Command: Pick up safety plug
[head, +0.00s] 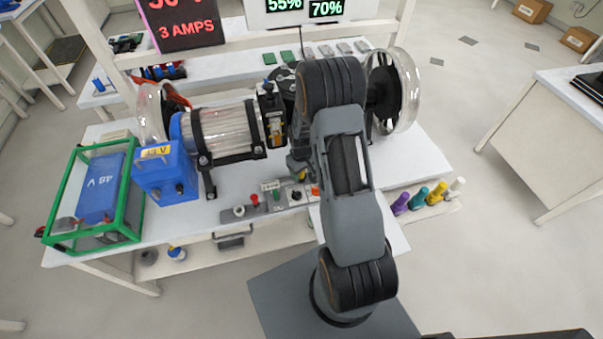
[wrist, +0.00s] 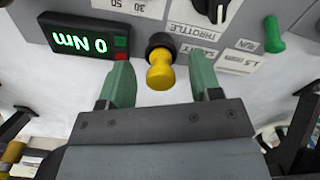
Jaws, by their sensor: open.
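A yellow plug (wrist: 160,74) with a rounded end and a black collar sticks out of a grey control panel (wrist: 187,14) in the wrist view. No label on it is readable, but it is the one plug between my fingers, so I take it as the safety plug. My gripper (wrist: 163,78) is open, with one green finger on each side of the plug. A gap shows on both sides, and no contact is visible. In the head view my arm covers most of the gripper and the plug cannot be made out clearly.
The panel carries a green "0 Nm" display (wrist: 80,37), a black throttle knob (wrist: 215,8) and a green switch (wrist: 273,35) close by. In the head view a motor rig (head: 225,130), blue box (head: 165,175) and green-framed case (head: 95,195) fill the bench's left.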

